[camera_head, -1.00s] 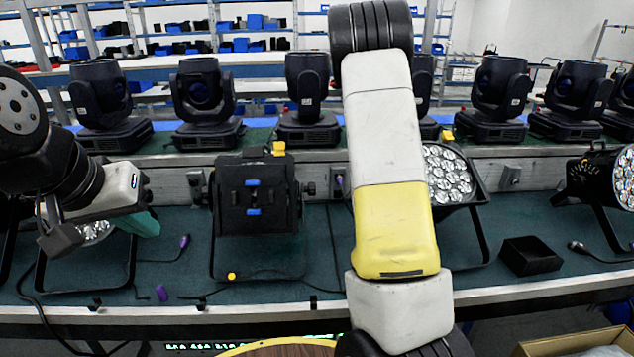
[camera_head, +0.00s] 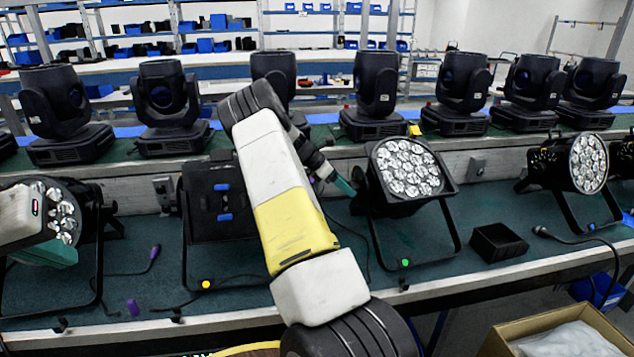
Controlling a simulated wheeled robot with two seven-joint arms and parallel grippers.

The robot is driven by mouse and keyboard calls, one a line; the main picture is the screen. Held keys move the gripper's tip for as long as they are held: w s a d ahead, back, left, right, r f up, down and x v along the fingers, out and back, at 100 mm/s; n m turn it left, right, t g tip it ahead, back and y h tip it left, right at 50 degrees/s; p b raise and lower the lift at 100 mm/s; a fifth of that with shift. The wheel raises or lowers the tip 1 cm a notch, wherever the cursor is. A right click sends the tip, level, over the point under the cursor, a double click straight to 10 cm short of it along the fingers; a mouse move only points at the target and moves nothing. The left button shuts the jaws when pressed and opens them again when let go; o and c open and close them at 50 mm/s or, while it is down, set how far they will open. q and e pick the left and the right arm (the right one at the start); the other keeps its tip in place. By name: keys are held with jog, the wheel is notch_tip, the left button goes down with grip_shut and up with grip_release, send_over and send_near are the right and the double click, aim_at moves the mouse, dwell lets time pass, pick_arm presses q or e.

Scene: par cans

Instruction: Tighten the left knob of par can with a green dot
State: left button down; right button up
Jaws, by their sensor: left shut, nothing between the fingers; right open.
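The par can with the green dot (camera_head: 405,175) stands right of centre on the teal bench, its lit-face lenses turned up and forward. Its green dot (camera_head: 405,262) is on the foot of its stand. My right gripper (camera_head: 343,186) is open at the left side of this can, where the left knob sits. The gripper and can body hide the knob, and I cannot tell whether they touch. My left gripper (camera_head: 48,254) is shut and empty at the far left, in front of another par can (camera_head: 62,210).
A par can with a yellow dot (camera_head: 212,200) stands left of my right arm. Another can (camera_head: 588,163) is at the right. A black open box (camera_head: 498,242) and a cable lie on the bench. Moving-head lights line the back ledge. A cardboard box (camera_head: 560,335) is at the lower right.

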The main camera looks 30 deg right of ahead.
jog(key=shift+s+d+f, duration=0.1)
jog(key=shift+d+f, duration=0.1)
grip_shut()
